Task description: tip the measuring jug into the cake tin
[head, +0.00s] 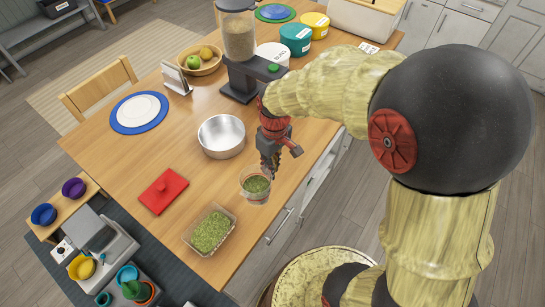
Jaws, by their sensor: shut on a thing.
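The measuring jug (254,197) is a small clear vessel with green bits inside, near the table's right edge in the head view. My gripper (266,174) is shut on the jug at its far side, pointing downward. The jug looks about upright. I cannot tell whether its base touches the table or is a little above it. The cake tin (222,148) is a round silver tin standing on the table, up and left of the jug. Its visible inside looks empty. The fingertips are partly hidden against the jug.
A clear tub of green bits (209,233) and a red lid (161,191) lie nearby on the wooden table (120,165). A dispenser (239,45) stands behind the tin, with a fruit bowl (204,66) and several canisters around it. Open tabletop lies left of the tin.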

